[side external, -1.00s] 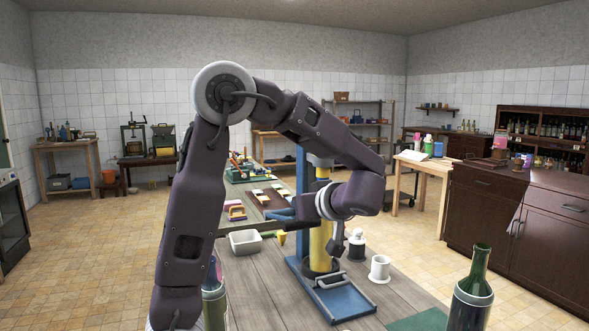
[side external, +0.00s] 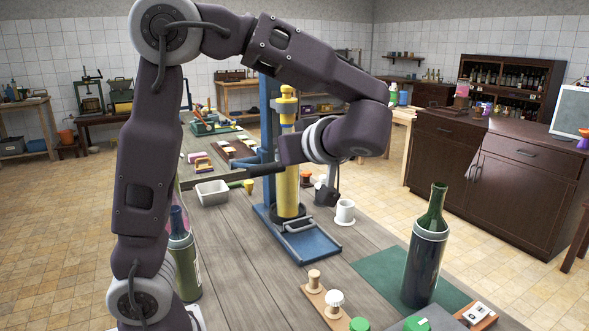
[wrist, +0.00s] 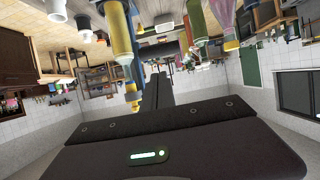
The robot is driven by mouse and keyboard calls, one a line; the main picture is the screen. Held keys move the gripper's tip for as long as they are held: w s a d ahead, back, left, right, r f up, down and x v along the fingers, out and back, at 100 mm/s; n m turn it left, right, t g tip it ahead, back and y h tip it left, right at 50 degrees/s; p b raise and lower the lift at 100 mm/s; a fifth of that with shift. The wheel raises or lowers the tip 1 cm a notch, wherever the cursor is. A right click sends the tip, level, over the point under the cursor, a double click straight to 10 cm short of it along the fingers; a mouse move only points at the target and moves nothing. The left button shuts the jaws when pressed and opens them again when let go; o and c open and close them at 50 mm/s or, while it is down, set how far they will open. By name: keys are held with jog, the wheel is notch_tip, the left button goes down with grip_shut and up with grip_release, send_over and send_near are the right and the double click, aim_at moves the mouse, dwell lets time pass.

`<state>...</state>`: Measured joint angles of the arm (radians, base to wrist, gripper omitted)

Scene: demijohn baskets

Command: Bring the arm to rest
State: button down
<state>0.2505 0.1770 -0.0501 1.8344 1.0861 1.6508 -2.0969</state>
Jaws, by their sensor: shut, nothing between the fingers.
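My arm (side external: 155,150) rises at the left of the side view, bends at the top and comes down over the wooden table. My gripper (side external: 248,172) points left, level, in front of the yellow column of a blue-based press (side external: 288,190). Its dark fingers are together and hold nothing. In the wrist view the fingers (wrist: 157,88) show as a narrow dark bar beyond the black gripper body, and the room appears upside down. I cannot tell the exact gap between the gripper and the yellow column.
A white tray (side external: 213,192) lies left of the press, a white cup (side external: 345,212) right of it. A green bottle in a grey sleeve (side external: 425,260) stands on a green mat (side external: 380,272). Another bottle (side external: 185,265) stands close to my arm. Bare table lies in front of the press.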

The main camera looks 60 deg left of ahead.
jog(key=s+d+f+m+t+h, duration=0.2)
jog(key=s+d+f+m+h, duration=0.2)
jog(key=s+d+m+h, duration=0.2)
jog(key=s+d+f+m+t+h, duration=0.3)
jog(key=s+d+m+h, duration=0.4)
jog(key=m, duration=0.5)
jog(key=d, duration=0.2)
jog(key=shift+s+d+f+t, duration=0.2)
jog(key=shift+d+f+t, duration=0.1)
jog(key=shift+d+f, duration=0.1)
jog(key=shift+a, duration=0.1)
